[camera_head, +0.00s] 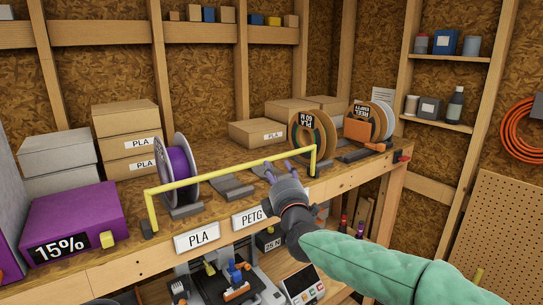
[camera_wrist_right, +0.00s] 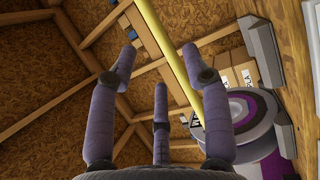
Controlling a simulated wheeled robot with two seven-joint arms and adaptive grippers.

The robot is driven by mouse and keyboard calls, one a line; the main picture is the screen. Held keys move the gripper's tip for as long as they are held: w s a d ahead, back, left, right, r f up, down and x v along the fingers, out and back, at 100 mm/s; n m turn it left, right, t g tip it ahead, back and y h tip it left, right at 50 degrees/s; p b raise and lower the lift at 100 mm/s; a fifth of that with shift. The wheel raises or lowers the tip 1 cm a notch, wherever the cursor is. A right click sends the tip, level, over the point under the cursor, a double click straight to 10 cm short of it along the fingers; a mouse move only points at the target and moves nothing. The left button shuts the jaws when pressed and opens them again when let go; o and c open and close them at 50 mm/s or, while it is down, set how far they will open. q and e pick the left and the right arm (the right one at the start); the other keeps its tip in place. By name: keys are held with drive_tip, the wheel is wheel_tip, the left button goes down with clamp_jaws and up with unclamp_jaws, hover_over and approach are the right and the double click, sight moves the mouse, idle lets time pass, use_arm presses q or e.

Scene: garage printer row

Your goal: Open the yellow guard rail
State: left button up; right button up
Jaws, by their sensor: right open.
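The yellow guard rail (camera_head: 230,169) runs along the front of the wooden workbench shelf, a long bar with a short post down at each end. It stands raised in front of the spools. My right gripper (camera_head: 280,170) is at the shelf's front edge, with its purple fingers just below the right half of the bar. In the right wrist view, its three fingers (camera_wrist_right: 160,62) are spread and empty, and the rail (camera_wrist_right: 172,55) passes diagonally beyond them, between the middle and right fingers. Contact with the rail cannot be made out. My left gripper is out of view.
A purple spool (camera_head: 180,165) stands behind the rail at left, and brown-sided spools (camera_head: 305,140) stand near its right end. A purple box marked 15% (camera_head: 75,222) sits at the left. A printer (camera_head: 230,285) is under the shelf. Cardboard boxes (camera_head: 125,118) line the back.

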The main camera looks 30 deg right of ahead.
sight(272, 159)
drive_tip(key=p+x, duration=0.1)
drive_tip(key=x, duration=0.6)
drive_tip(key=shift+w+d, duration=0.15)
drive_tip(key=shift+w, duration=0.05)
drive_tip(key=shift+r, duration=0.1)
clamp_jaws()
